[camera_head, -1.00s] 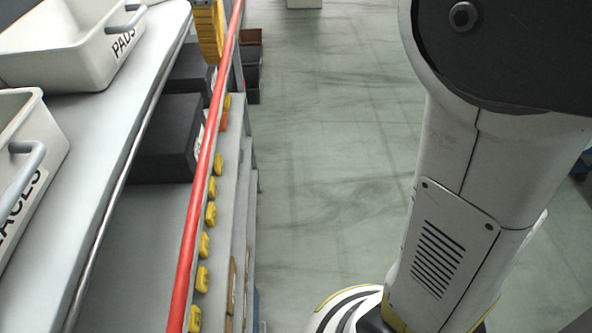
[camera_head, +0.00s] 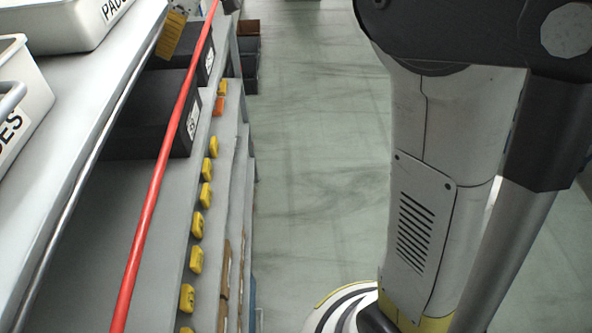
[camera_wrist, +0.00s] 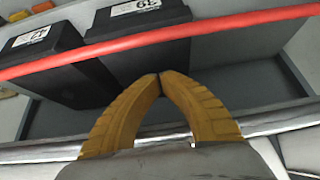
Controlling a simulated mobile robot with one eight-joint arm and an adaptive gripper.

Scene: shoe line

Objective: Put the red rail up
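The red rail (camera_head: 155,190) is a long thin bar running along the front of the shelf rack. In the wrist view the red rail (camera_wrist: 160,40) crosses the upper part of the picture, beyond my fingertips. My gripper (camera_wrist: 160,77) has two yellow-tan fingers whose tips meet, with nothing seen between the tips. In the head view my gripper (camera_head: 172,36) shows at the upper left, beside the rail and by the metal edge bar. The rail's two ends are outside the head view.
A white PADS bin (camera_head: 60,30) and another white bin (camera_head: 25,95) stand on the top shelf at left. Black boxes (camera_head: 150,115) sit on the shelf below. Several yellow clips (camera_head: 196,260) line its edge.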

